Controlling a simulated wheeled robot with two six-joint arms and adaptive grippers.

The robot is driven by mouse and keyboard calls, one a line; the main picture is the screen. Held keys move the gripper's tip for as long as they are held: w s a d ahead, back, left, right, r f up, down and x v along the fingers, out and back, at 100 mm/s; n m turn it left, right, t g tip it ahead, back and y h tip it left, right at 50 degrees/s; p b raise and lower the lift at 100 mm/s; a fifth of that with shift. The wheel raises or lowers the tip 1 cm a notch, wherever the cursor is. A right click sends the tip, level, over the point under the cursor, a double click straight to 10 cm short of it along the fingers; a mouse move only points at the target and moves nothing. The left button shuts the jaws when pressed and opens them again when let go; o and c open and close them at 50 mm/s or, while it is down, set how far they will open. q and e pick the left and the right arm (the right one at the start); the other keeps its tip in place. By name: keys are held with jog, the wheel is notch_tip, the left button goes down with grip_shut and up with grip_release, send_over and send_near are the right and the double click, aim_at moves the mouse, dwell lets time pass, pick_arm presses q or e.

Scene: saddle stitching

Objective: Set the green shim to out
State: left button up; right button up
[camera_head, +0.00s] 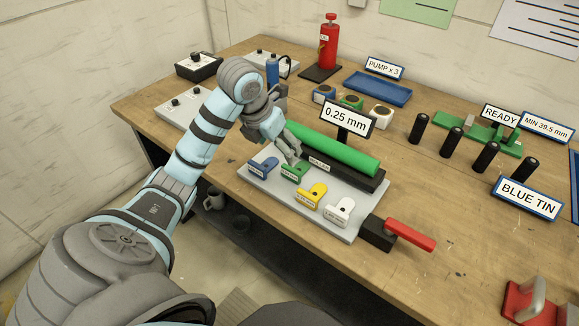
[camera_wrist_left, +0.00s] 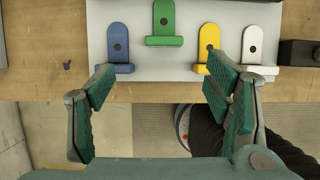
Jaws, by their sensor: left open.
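The green shim (camera_head: 295,171) is a small tab with a crossbar on a light grey plate (camera_head: 284,194), between the blue shim (camera_head: 262,166) and the yellow shim (camera_head: 312,195). It sits closer to the green roller than those two. In the left wrist view the green shim (camera_wrist_left: 163,22) is at the top centre, its crossbar beyond the fingertips. My left gripper (camera_head: 287,151) is over the plate near the green shim; its fingers (camera_wrist_left: 163,78) are wide apart and empty. A white shim (camera_head: 339,211) is at the right end. My right gripper is out of view.
A green roller (camera_head: 335,148) lies in a dark holder behind the shims, under a "0.25 mm" sign (camera_head: 346,118). A red-handled lever (camera_head: 410,234) is to the right of the plate. Black posts (camera_head: 451,141) stand farther right.

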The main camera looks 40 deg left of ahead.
aim_at(291, 169)
pick_arm(q)
jog(key=b+x, duration=0.4)
jog(key=x, duration=0.1)
jog(key=b+x, duration=0.2)
jog(key=x, duration=0.1)
jog(key=shift+s+d+f, duration=0.15)
jog(key=shift+d+f, duration=0.15)
jog(key=shift+d, duration=0.1)
jog(key=x, duration=0.4)
jog(key=shift+w+a+f, duration=0.1)
jog(key=shift+w+f, duration=0.2)
jog(key=shift+f, duration=0.05)
jog(key=shift+p, duration=0.3)
jog(key=shift+c, duration=0.2)
